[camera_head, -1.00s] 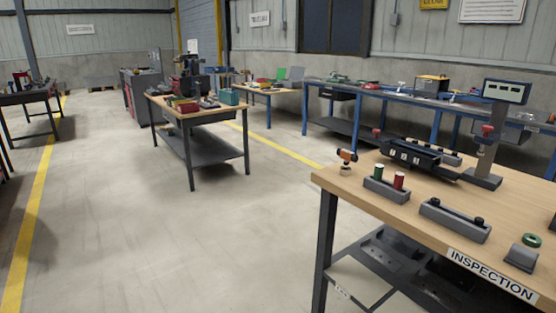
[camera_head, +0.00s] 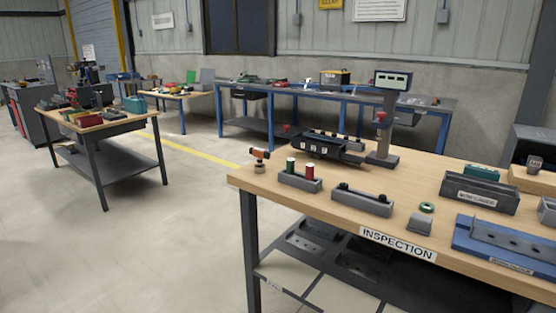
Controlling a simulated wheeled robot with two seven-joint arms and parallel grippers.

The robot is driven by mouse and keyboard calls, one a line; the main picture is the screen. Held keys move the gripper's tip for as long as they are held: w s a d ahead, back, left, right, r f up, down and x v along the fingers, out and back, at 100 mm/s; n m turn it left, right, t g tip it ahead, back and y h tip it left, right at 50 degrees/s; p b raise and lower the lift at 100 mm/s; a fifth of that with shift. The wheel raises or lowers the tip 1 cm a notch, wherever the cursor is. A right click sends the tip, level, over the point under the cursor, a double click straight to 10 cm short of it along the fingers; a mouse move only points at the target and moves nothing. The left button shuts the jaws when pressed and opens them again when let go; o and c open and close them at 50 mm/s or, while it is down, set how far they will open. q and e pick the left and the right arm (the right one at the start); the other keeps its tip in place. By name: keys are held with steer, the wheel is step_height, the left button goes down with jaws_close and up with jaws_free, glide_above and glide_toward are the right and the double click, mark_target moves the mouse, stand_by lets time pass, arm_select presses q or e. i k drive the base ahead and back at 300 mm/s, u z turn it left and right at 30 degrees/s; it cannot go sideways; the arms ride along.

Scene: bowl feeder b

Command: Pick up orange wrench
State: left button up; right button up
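I cannot make out a clear orange wrench. An orange and black tool-like object (camera_head: 260,155) stands on a small light base at the far left corner of the inspection table (camera_head: 400,222). It is too small to tell what it is. Neither of my grippers shows in the head view.
The inspection table also bears a block with green and red cylinders (camera_head: 300,181), a grey block (camera_head: 362,203), a display stand (camera_head: 387,115) and a blue fixture (camera_head: 505,248). A wooden workbench (camera_head: 100,125) stands left, a long blue-legged bench (camera_head: 335,92) behind. The floor (camera_head: 150,255) between is open.

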mark_target(262, 154)
steer(key=k, duration=0.45)
steer(key=u, duration=1.05)
steer(key=i, duration=2.2)
steer(key=z, duration=0.55)
